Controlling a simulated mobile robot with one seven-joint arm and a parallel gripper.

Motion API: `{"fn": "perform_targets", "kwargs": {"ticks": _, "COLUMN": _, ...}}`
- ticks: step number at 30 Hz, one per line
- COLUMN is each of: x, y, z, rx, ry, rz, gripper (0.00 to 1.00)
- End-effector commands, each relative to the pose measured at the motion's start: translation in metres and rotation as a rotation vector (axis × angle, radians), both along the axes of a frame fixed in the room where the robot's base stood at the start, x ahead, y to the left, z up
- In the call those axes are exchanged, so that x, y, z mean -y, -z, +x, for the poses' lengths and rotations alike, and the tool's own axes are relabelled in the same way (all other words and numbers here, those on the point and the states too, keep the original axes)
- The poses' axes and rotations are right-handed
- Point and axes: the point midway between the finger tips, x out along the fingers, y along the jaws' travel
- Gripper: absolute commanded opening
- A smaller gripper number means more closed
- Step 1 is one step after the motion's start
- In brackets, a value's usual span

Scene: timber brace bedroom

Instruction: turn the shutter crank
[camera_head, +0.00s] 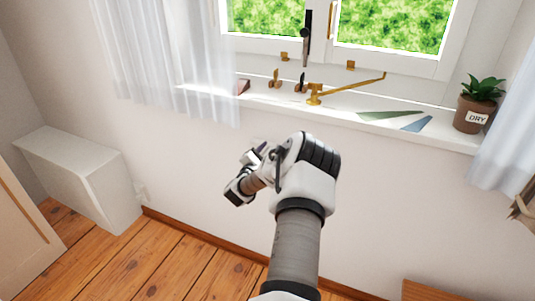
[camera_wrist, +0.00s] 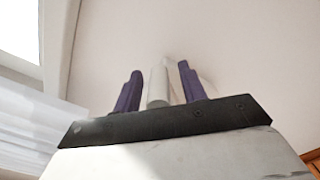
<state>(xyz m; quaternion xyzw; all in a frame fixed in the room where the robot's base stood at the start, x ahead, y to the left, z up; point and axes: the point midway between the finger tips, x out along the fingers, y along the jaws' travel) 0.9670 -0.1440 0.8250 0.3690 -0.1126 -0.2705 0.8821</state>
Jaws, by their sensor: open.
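My gripper (camera_head: 257,151) is in front of the white wall, below the window sill, in the head view. In the wrist view its two purple fingers (camera_wrist: 159,70) are apart. A pale grey-white rod (camera_wrist: 157,87) stands between them, closer to the left finger, and the fingers are not closed on it. The rod looks like the handle of the shutter crank, but I cannot tell for sure. A faint whitish shape lies beyond it against the wall. In the head view my arm and gripper hide most of this spot.
The sill (camera_head: 385,112) above holds a brass stay (camera_head: 345,90), small brass fittings, flat coloured pieces and a potted plant (camera_head: 475,108). Sheer curtains (camera_head: 170,55) hang at both sides. A white cabinet (camera_head: 85,175) stands at left. The wall right of my arm is clear.

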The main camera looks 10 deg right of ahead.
Motion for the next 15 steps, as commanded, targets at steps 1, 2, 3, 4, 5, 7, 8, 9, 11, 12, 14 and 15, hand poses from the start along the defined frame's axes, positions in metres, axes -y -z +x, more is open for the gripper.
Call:
{"fn": "perform_targets", "kwargs": {"ticks": 1, "x": 0.0, "y": 0.0, "z": 0.0, "rx": 0.001, "ry": -0.001, "rz": 0.0, "gripper": 0.41}}
{"fn": "perform_targets", "kwargs": {"ticks": 2, "x": 0.0, "y": 0.0, "z": 0.0, "rx": 0.001, "ry": -0.001, "rz": 0.0, "gripper": 0.41}}
{"fn": "perform_targets", "kwargs": {"ticks": 3, "x": -0.001, "y": 0.0, "z": -0.001, "rx": 0.001, "ry": -0.001, "rz": 0.0, "gripper": 0.41}}
{"fn": "perform_targets", "kwargs": {"ticks": 4, "x": -0.002, "y": 0.0, "z": -0.001, "rx": 0.001, "ry": -0.001, "rz": 0.001, "gripper": 0.41}}
{"fn": "perform_targets", "kwargs": {"ticks": 5, "x": -0.003, "y": 0.0, "z": -0.003, "rx": 0.0, "ry": -0.001, "rz": 0.0, "gripper": 0.41}}
{"fn": "perform_targets", "kwargs": {"ticks": 7, "x": -0.006, "y": 0.0, "z": -0.007, "rx": 0.0, "ry": -0.002, "rz": 0.001, "gripper": 0.41}}
{"fn": "perform_targets", "kwargs": {"ticks": 8, "x": -0.008, "y": 0.0, "z": -0.01, "rx": -0.001, "ry": -0.002, "rz": 0.0, "gripper": 0.41}}
{"fn": "perform_targets", "kwargs": {"ticks": 9, "x": -0.011, "y": 0.0, "z": -0.015, "rx": -0.001, "ry": -0.002, "rz": 0.0, "gripper": 0.41}}
{"fn": "perform_targets", "kwargs": {"ticks": 11, "x": -0.017, "y": 0.001, "z": -0.023, "rx": -0.001, "ry": -0.002, "rz": 0.0, "gripper": 0.41}}
{"fn": "perform_targets", "kwargs": {"ticks": 12, "x": -0.022, "y": 0.001, "z": -0.03, "rx": -0.002, "ry": -0.004, "rz": 0.0, "gripper": 0.41}}
{"fn": "perform_targets", "kwargs": {"ticks": 14, "x": -0.029, "y": 0.001, "z": -0.041, "rx": -0.002, "ry": -0.005, "rz": 0.0, "gripper": 0.41}}
{"fn": "perform_targets", "kwargs": {"ticks": 15, "x": -0.034, "y": 0.001, "z": -0.048, "rx": -0.002, "ry": -0.004, "rz": 0.0, "gripper": 0.41}}
